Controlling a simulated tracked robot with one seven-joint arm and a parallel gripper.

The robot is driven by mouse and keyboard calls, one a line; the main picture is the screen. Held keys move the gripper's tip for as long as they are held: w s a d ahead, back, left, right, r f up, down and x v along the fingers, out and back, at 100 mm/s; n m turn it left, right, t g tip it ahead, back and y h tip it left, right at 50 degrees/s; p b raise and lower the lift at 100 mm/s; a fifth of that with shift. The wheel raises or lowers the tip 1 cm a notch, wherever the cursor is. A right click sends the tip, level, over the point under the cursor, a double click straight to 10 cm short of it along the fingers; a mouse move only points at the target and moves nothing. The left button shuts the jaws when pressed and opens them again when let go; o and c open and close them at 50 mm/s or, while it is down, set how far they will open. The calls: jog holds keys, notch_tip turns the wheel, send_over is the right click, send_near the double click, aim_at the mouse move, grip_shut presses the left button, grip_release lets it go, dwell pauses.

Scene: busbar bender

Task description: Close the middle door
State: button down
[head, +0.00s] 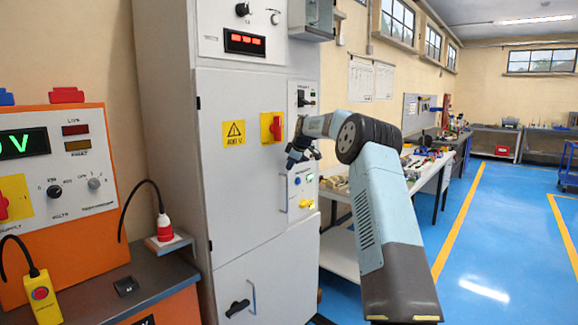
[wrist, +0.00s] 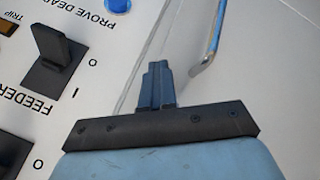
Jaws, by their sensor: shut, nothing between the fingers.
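The middle door (head: 235,185) is the tall grey front panel of the cabinet, with a yellow warning label and a red rotary switch on a yellow plate (head: 271,127). It looks flush or nearly flush with the cabinet front; a small gap cannot be ruled out. Its vertical bar handle (head: 283,192) is near its right edge, and shows as a metal bar in the wrist view (wrist: 213,38). My gripper (head: 291,158) is at the door's right edge, above the handle. In the wrist view its fingers (wrist: 157,75) are together and empty, left of the handle, over the seam beside the control strip.
The control strip (head: 302,180) right of the door carries switches and buttons; a black FEEDER switch (wrist: 55,55) is close to my gripper. A lower door (head: 250,285) has its own handle. An orange supply unit (head: 60,190) stands left. Blue floor is open at right.

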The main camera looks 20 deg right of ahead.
jog(key=s+d+r, duration=0.5)
jog(key=d+r, duration=0.3)
jog(key=s+a+r+m+h, duration=0.15)
jog(key=s+a+r, duration=0.45)
jog(key=s+a, duration=0.6)
jog(key=s+a+r+m, duration=0.1)
jog(key=s+a, duration=0.1)
jog(key=s, duration=0.3)
jog(key=s+a+r+m+g, duration=0.1)
jog(key=s+a, duration=0.2)
jog(key=s, duration=0.3)
jog(key=s+a+r+m, duration=0.1)
jog(key=s+a, duration=0.1)
jog(key=s, duration=0.3)
jog(key=s+f+m, duration=0.2)
jog(key=s+f, duration=0.2)
jog(key=s, duration=0.8)
jog(key=s+a+f+m, duration=0.1)
jog(key=s+f+m, duration=0.2)
jog(key=s, duration=0.9)
jog(key=s+a+f+m, duration=0.1)
jog(key=s+f+m, duration=0.2)
jog(key=s, duration=0.9)
notch_tip(320, 180, down, 4)
jog(key=shift+s+r, duration=0.15)
jog(key=shift+s, duration=0.05)
jog(key=c, duration=1.8)
grip_release()
jog(key=shift+h, duration=0.25)
